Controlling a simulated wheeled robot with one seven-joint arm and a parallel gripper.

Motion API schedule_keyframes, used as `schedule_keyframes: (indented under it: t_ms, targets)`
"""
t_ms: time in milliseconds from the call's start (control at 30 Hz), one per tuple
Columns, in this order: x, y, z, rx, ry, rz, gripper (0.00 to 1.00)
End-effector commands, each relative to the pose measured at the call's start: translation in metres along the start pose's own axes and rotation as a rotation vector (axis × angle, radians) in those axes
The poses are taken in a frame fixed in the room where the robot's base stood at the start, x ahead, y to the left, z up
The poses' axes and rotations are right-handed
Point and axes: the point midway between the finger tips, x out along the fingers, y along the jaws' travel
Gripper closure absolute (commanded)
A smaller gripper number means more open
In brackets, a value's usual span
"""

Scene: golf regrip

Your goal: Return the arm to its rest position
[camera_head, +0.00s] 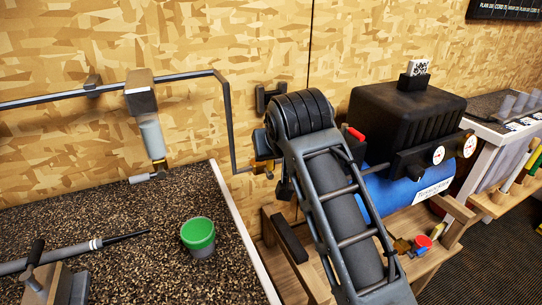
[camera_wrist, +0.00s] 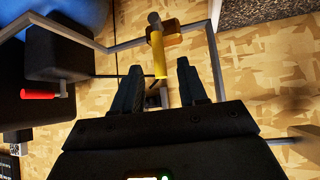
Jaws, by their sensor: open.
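My gripper (camera_wrist: 158,74) is open, with its two dark fingers apart in the wrist view. A yellow-handled brass valve (camera_wrist: 160,60) on the grey pipe shows between and beyond the fingertips. I cannot tell how near it is to them, and no grip on it shows. In the head view the valve (camera_head: 264,152) is at the lower end of the pipe, just left of my arm. My arm rises from the lower right towards the wall there, and my gripper is mostly hidden behind it.
A black compressor (camera_head: 405,120) with a blue tank (camera_head: 395,193) stands right of my arm on a wooden stand. Left, the speckled bench (camera_head: 110,215) carries a green bucket (camera_head: 199,235) and a clamped golf club (camera_head: 97,244). A grey pipe (camera_head: 190,75) runs along the wall.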

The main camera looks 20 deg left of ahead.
Motion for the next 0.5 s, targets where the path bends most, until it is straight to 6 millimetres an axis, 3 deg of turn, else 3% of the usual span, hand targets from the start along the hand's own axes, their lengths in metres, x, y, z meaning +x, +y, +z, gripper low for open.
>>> schedule_keyframes:
  t_ms: [200,500]
  targets:
    - [-0.015,0.0,0.0,0.0,0.001,0.0,0.58]
    - [-0.016,0.0,0.0,0.0,0.0,0.0,0.58]
